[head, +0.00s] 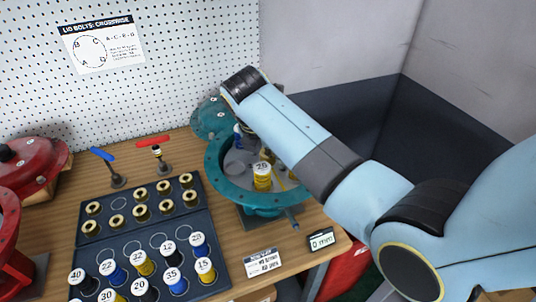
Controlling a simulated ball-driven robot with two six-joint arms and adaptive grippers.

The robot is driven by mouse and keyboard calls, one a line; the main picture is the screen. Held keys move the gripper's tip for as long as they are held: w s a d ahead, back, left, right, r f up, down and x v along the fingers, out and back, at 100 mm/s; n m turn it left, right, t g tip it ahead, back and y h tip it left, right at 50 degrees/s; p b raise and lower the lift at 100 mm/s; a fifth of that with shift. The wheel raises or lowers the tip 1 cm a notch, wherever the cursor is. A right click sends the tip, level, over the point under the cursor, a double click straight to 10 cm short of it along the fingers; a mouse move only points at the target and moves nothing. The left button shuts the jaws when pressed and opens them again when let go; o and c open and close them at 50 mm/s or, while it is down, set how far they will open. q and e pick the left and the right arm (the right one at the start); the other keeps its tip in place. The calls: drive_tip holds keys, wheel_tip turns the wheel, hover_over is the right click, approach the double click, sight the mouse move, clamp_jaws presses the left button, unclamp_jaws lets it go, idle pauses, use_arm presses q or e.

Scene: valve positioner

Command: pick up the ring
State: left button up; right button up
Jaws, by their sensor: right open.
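Several brass ring-shaped pieces (141,212) with dark centres stand in the upper part of a dark tray (215,238). I cannot tell which single piece is the ring. A round teal housing (218,187) stands open to the right of the tray, with a yellow cylinder marked 20 (262,182) inside it. My right arm reaches in from the right over the housing. My right gripper (243,138) is mostly hidden behind the arm's end, above the back of the housing; it is open. I cannot see what lies beneath it. My left gripper is out of view.
Red housings (35,168) are at the left. A 0 mm display (321,240) sits at the front right edge. A pegboard (190,60) closes the back.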

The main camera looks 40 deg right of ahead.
drive_tip(key=shift+c, duration=0.4)
clamp_jaws()
wheel_tip(320, 180, up, 10)
drive_tip(key=shift+r+b, duration=0.1)
drive_tip(key=shift+b, duration=0.5)
drive_tip(key=shift+f+p, duration=0.35)
drive_tip(key=shift+p, duration=0.3)
drive_tip(key=shift+f, duration=0.15)
